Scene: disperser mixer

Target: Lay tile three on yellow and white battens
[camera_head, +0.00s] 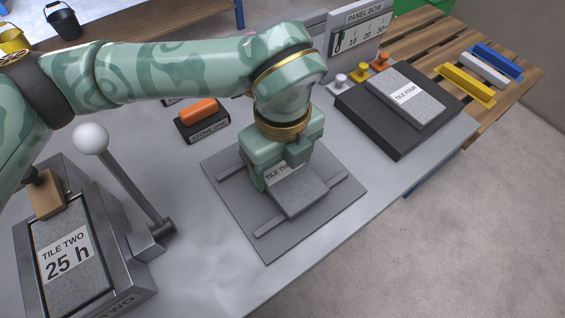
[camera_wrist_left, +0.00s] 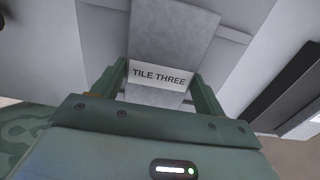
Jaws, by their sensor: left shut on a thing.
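Tile three, a grey slab with a white label, is under my left gripper in the head view (camera_head: 299,194). My left gripper (camera_head: 280,180) is shut on tile three, gripping it by its sides at the label. In the left wrist view the label of tile three (camera_wrist_left: 160,75) shows between the two fingers. The tile is over a grey plate (camera_head: 268,247) with raised strips; whether it rests there or is slightly lifted I cannot tell. The yellow batten (camera_head: 465,86) and the white batten (camera_head: 483,70) lie on the wooden pallet at the upper right. My right gripper is not in view.
A blue batten (camera_head: 498,60) lies beside the white one on the pallet (camera_head: 420,42). Tile four (camera_head: 408,95) lies on a black block (camera_head: 372,125). Tile two (camera_head: 70,260) sits in a metal fixture with a ball-topped lever (camera_head: 125,180). An orange-handled stone (camera_head: 200,120) stands behind.

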